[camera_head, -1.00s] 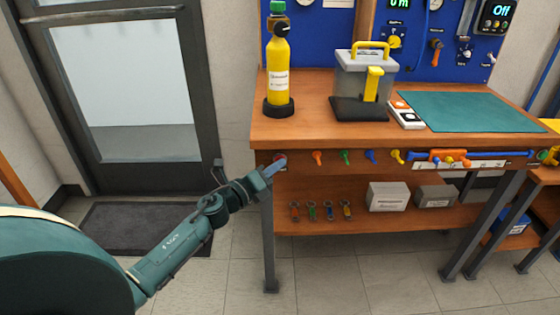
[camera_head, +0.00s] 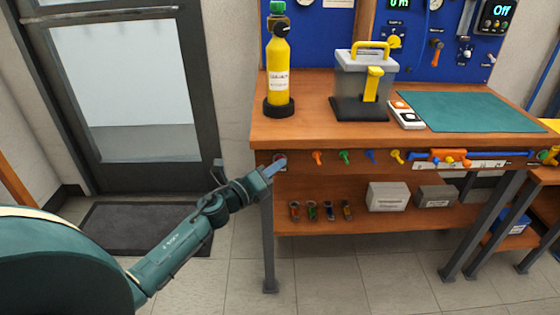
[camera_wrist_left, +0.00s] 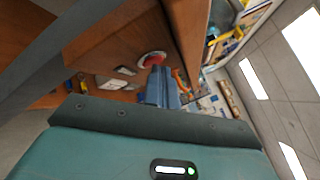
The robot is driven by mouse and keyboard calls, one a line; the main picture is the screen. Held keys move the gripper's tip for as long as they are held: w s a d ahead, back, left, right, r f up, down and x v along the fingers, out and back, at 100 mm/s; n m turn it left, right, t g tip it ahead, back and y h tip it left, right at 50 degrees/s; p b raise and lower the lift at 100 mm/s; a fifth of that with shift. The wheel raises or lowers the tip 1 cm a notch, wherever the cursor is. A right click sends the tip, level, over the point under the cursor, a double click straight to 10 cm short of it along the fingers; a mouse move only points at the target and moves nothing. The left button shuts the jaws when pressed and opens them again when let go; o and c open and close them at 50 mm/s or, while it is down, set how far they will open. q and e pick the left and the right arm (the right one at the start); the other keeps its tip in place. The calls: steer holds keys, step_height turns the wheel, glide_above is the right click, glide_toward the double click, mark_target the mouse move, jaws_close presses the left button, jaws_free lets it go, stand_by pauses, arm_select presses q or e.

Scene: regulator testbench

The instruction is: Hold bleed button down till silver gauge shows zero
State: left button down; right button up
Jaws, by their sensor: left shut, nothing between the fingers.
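A red round button (camera_head: 279,157) in a pale ring sits on the front face of the wooden bench, near its left end. It also shows in the left wrist view (camera_wrist_left: 152,59), just beyond the fingertips. My left gripper (camera_head: 275,168) is shut and empty, its fingertips right at the button. I cannot tell whether they press it or only sit close. A round white-faced gauge (camera_head: 436,4) is cut off at the top of the blue back panel; its needle reading is too small to tell. My right gripper is out of view.
The bench (camera_head: 310,126) carries a yellow bottle (camera_head: 278,72), a clear box with a yellow handle (camera_head: 366,75) and a green mat (camera_head: 475,112). Coloured knobs (camera_head: 345,157) line its front edge. A door (camera_head: 130,85) and open floor lie to the left.

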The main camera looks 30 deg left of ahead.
arm_select(q)
steer(key=shift+s, duration=0.1)
stand_by(0.5)
steer(key=shift+s+d, duration=0.45)
steer(key=shift+s, duration=0.2)
steer(key=shift+s, duration=0.1)
steer(key=shift+s+d+p, duration=0.25)
steer(key=shift+s+d, duration=0.15)
steer(key=shift+s, duration=0.3)
steer(key=shift+s+d+p, duration=0.2)
steer(key=shift+s+d, duration=0.25)
steer(key=shift+s, duration=0.2)
steer(key=shift+s+d+p, duration=0.25)
steer(key=shift+s+d, duration=0.15)
steer(key=shift+s, duration=0.3)
